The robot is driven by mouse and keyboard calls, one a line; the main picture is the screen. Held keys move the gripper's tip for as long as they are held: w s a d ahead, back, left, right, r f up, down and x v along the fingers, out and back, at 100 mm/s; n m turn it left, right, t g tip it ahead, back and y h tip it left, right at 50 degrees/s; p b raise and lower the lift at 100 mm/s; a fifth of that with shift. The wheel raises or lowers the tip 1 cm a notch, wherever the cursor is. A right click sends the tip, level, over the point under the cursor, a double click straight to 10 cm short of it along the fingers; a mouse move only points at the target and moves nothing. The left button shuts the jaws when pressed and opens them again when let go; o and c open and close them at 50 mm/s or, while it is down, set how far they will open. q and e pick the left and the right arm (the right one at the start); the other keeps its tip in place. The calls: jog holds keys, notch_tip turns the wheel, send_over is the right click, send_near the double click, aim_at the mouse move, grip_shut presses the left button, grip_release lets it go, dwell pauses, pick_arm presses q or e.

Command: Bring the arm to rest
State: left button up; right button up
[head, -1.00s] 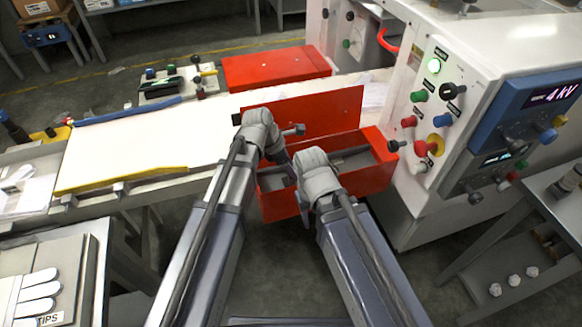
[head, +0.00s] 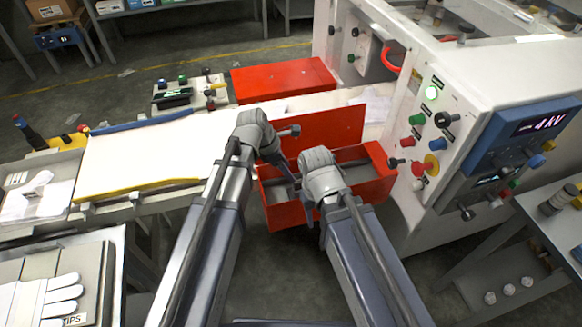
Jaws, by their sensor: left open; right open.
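My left gripper (head: 292,177) reaches in from the left and hangs at the open red box (head: 372,190) in front of the machine. Its jaws are open, and I see nothing held in it. My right gripper (head: 309,212) is lower and just to the right, over the front side of the same red box. Its fingers are mostly hidden behind its wrist; it is open, with nothing visible in it. The red lid (head: 335,125) stands raised behind both grippers.
A white machine (head: 455,60) with knobs and a 4 kV display (head: 545,122) stands close on the right. A white conveyor bed (head: 150,155) runs to the left. A white glove (head: 45,298) lies at the lower left. A grey side table (head: 560,215) is at the right.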

pick_arm(q)
jog(key=shift+r, duration=0.1)
jog(key=s+a+f+m+y, duration=0.1)
jog(key=s+a+m+y, duration=0.1)
jog(key=s+a+m, duration=0.6)
jog(key=s+a+f+m+y, duration=0.15)
jog(key=a+m, duration=0.35)
jog(key=m, duration=0.8)
jog(key=s+d+r+m+g+y+p, duration=0.1)
jog(key=s+d+r+m+p, duration=0.3)
jog(key=d, duration=0.6)
notch_tip(320, 180, up, 4)
jog(key=s+y+p, duration=0.1)
jog(key=s+p, duration=0.1)
jog(key=p, duration=0.1)
jog(key=shift+d+r+g, duration=0.15)
jog(key=shift+r+g, duration=0.1)
jog(key=shift+g, duration=0.05)
